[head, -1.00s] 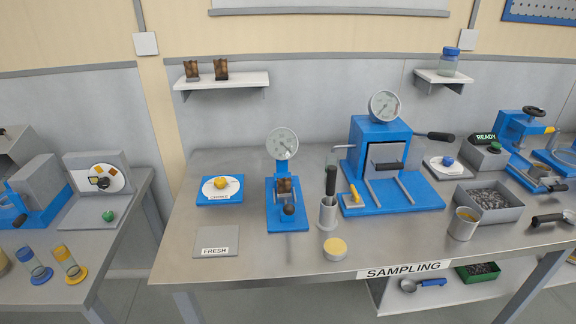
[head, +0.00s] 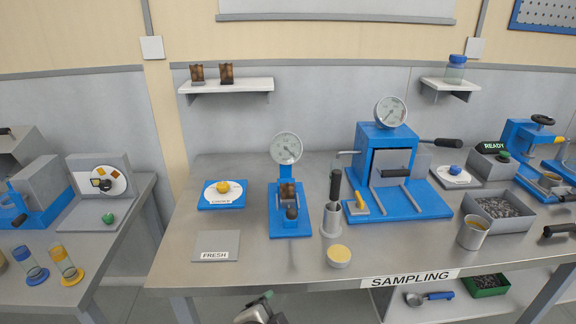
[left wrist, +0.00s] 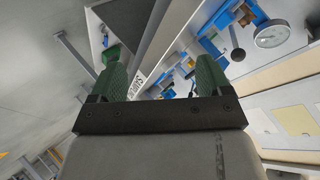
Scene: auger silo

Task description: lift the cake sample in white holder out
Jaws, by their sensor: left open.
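A brown block (head: 288,192) also sits in the blue gauge stand (head: 290,225). My left gripper (head: 262,302) shows at the bottom of the head view, below the table's front edge and left of the white holder. In the left wrist view its green fingers (left wrist: 163,78) are apart with nothing between them. My right gripper is in neither view.
A grey cup (head: 331,222) with a black-handled tool stands just behind the white holder. The blue press (head: 400,210) is behind to the right, and a metal cup (head: 473,234) is further right. The grey FRESH plate (head: 216,244) lies left.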

